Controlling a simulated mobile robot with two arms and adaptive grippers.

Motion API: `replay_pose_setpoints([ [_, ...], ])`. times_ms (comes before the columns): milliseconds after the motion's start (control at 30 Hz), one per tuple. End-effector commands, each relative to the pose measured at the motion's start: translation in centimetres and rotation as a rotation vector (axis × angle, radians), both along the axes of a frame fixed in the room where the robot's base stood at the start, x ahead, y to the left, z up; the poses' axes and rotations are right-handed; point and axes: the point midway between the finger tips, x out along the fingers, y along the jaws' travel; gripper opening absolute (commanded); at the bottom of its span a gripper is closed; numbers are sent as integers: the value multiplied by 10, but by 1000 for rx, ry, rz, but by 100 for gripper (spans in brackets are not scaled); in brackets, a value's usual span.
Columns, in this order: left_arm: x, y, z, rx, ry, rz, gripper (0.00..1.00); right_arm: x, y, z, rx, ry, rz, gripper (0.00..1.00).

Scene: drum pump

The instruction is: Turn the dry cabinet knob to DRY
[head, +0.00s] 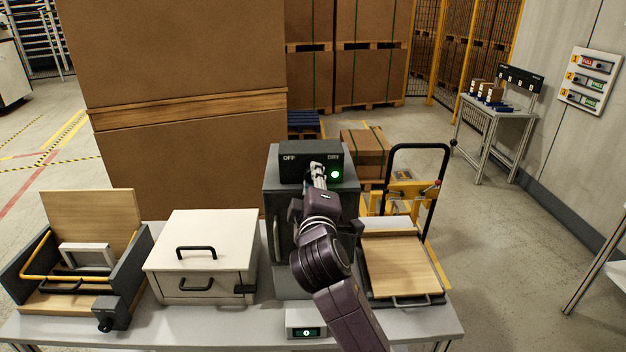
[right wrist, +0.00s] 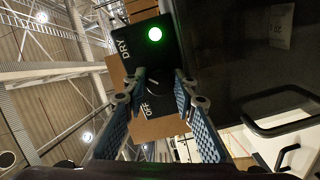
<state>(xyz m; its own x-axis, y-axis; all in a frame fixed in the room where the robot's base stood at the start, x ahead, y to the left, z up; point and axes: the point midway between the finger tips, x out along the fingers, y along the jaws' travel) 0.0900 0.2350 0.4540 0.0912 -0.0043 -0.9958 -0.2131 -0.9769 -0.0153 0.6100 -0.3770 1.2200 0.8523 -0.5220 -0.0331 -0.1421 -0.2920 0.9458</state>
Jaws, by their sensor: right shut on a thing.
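The dry cabinet (head: 275,185) is a dark grey box on the table. Its black control panel (head: 295,172) bears the labels OFF on the left and DRY on the right. A lit green lamp (head: 336,174) sits under DRY and also glows in the right wrist view (right wrist: 155,34). My right gripper (head: 318,172) is at the panel, between the labels. In the right wrist view its fingers (right wrist: 161,82) are closed in around the small dark knob (right wrist: 154,86), which is largely hidden. The knob's exact angle is hard to read. My left gripper is not in view.
A white box with black handles (head: 205,240) and an open wooden-lidded case (head: 90,215) stand left of the cabinet. A wooden-topped case (head: 402,262) lies to its right. A small display unit (head: 306,322) sits at the table's front. Large cartons (head: 185,60) rise behind.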

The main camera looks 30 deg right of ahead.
Motion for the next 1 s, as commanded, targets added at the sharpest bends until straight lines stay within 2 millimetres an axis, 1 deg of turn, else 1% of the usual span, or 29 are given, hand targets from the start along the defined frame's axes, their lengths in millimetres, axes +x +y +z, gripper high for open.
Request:
replay_pose_setpoints([
  [67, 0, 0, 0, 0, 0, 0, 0, 0, 0, -2, 4, 4, 1, 1],
  [100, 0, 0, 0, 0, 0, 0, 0, 0, 0, -2, 4, 4, 1, 30],
  [200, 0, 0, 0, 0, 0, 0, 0, 0, 0, -2, 3, 4, 1, 41],
  [233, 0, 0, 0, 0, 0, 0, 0, 0, 0, -2, 3, 4, 1, 43],
  [533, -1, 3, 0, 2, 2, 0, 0, 0, 1, -2, 1, 4, 0, 43],
  [633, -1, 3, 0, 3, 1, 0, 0, -4, 3, -2, 1, 4, 1, 43],
  [767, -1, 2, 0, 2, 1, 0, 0, -17, 12, -2, 3, 5, 3, 43],
  [1000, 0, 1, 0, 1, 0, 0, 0, -50, 31, 0, 4, 3, 2, 43],
])
